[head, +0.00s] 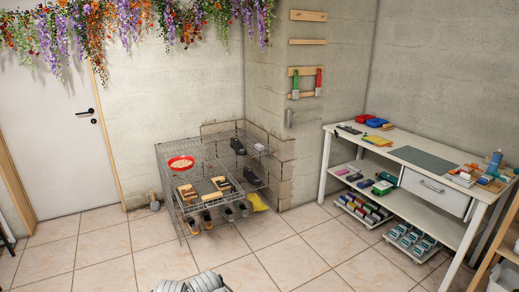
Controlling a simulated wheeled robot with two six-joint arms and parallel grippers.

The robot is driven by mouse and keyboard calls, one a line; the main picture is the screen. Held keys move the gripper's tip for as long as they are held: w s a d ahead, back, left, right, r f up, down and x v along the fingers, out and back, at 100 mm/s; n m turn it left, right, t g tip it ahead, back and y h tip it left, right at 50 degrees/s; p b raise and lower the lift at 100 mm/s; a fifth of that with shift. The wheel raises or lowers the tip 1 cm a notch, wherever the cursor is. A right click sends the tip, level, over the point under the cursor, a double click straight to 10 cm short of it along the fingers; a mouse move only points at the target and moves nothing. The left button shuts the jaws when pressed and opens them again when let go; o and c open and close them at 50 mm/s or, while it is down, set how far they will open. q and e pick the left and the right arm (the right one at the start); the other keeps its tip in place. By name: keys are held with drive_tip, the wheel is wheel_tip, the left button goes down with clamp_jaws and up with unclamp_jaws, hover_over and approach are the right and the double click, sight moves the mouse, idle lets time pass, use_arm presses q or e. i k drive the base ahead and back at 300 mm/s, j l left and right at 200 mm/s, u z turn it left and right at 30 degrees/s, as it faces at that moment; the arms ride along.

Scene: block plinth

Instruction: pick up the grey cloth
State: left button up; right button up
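I cannot pick out a grey cloth with certainty. A flat dark grey rectangular sheet (424,159) lies on the top of the white worktable at the right. It is too small to tell whether it is cloth or a mat. A small yellow flat piece (378,141) lies behind it on the same top.
The white worktable (396,150) has a drawer (434,187) and a lower shelf with several small items. A wire rack (180,153) with a red bowl (181,162) and shoes stands in the corner. The tiled floor (300,255) between them is clear.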

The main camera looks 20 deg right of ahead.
sight(258, 147)
drive_tip(key=i+l+z, duration=0.35)
drive_tip(key=i+z, duration=0.15)
drive_tip(key=i, duration=0.15)
drive_tip(key=i+l+z, duration=0.1)
drive_tip(key=i+z, duration=0.4)
drive_tip(key=i, duration=1.25)
drive_tip(key=i+u, duration=0.25)
drive_tip(key=i, duration=0.25)
drive_tip(key=i+l+u, duration=0.25)
drive_tip(key=i, duration=0.25)
drive_tip(key=i+l+u, duration=0.3)
drive_tip(key=i, duration=0.2)
drive_tip(key=i+l+u, duration=1.05)
drive_tip(key=l, duration=0.4)
drive_tip(key=i, duration=0.05)
